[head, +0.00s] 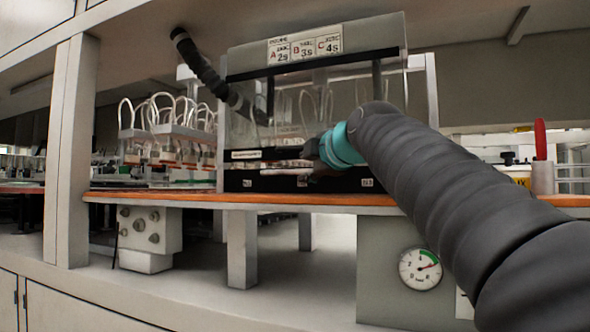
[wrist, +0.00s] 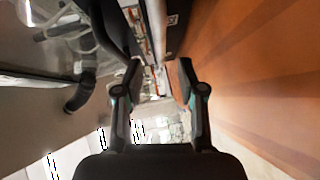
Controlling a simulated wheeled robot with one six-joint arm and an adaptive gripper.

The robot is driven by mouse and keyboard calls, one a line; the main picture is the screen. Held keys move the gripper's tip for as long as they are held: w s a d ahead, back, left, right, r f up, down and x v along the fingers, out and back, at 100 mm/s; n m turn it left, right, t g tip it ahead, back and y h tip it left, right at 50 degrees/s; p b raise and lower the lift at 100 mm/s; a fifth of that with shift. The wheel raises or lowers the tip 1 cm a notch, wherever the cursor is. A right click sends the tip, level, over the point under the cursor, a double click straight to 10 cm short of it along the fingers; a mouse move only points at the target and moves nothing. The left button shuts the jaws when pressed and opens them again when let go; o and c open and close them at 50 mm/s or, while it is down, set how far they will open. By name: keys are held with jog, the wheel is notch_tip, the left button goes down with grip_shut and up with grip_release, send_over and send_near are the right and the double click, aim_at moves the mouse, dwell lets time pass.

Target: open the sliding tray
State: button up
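A boxy station with a clear front (head: 240,125) stands on the orange-topped bench, with a sign lettered A, B and C above it. At its base is a dark front (head: 257,183) with small white labels, which looks like the sliding tray; I cannot tell how far it is out. The dark front edge (wrist: 177,32) shows just beyond the fingertips; contact is unclear.
The orange bench top (wrist: 255,70) lies close on the right in the wrist view. A rack with looped white tubes (head: 165,125) stands left of the station. A red-handled tool in a holder (head: 542,178) stands at right. A pressure gauge (head: 420,269) is below the bench.

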aim_at(297, 171)
jog(key=p+x, duration=0.1)
jog(key=x, duration=0.6)
grip_shut()
